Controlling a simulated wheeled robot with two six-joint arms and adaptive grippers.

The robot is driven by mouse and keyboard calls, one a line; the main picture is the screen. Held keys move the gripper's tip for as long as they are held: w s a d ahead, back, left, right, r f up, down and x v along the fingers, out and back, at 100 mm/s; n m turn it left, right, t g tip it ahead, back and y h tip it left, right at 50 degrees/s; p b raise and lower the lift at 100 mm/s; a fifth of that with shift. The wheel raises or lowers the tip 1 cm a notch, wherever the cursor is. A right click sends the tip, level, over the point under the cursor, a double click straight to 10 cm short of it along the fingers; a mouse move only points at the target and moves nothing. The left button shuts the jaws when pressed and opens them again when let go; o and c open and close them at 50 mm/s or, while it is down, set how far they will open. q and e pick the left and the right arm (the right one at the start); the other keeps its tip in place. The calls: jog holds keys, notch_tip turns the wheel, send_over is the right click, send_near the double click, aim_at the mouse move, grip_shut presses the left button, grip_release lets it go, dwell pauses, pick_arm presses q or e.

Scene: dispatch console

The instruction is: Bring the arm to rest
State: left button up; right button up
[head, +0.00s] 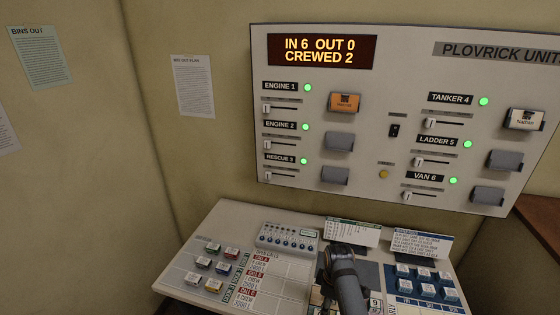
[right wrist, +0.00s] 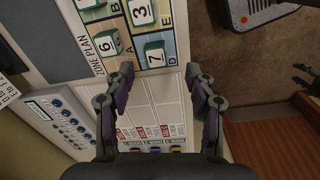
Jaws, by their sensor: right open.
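My right arm (head: 346,278) reaches over the sloping desk of the console (head: 180,270) in the head view, hiding part of its middle. In the right wrist view my right gripper (right wrist: 159,76) is open, with nothing between its fingers. It is above the desk, near the edge of the zone plan (right wrist: 102,42) and a pale ruled card (right wrist: 165,103). A number 7 tile (right wrist: 154,55) lies just beyond the fingertips. A dark jointed shape at the right edge of that view may be my left gripper (right wrist: 304,82), too small to read.
The upright board (head: 390,85) with sliders, green lamps and tag holders stands behind the desk. A knob strip (head: 288,238) sits at the back. Brown floor (right wrist: 240,70) lies beyond the desk edge.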

jog(key=s+d+m+t, duration=0.2)
jog(key=s+d+m, duration=0.45)
jog(key=s, duration=0.45)
jog(key=s+d+r+m+t, duration=0.1)
jog(key=s+r+m, duration=0.5)
jog(key=s, duration=0.5)
jog(key=s+d+f+b, duration=0.1)
jog(key=f+b, duration=0.2)
jog(key=f, duration=0.9)
jog(key=s+d+f+g+b, duration=0.1)
jog(key=f+b, duration=0.1)
jog(key=f, duration=1)
jog(key=s+d+f+b, duration=0.1)
jog(key=f+b, duration=0.2)
jog(key=f, duration=0.8)
jog(key=s+f+g+b, duration=0.1)
jog(key=s+f+b, duration=0.4)
jog(key=s+f, duration=1.2)
notch_tip(320, 180, down, 3)
jog(key=shift+s+d+r+n+h, duration=0.1)
jog(key=shift+s+d+n+h, duration=0.2)
jog(key=shift+d+n+h, duration=0.1)
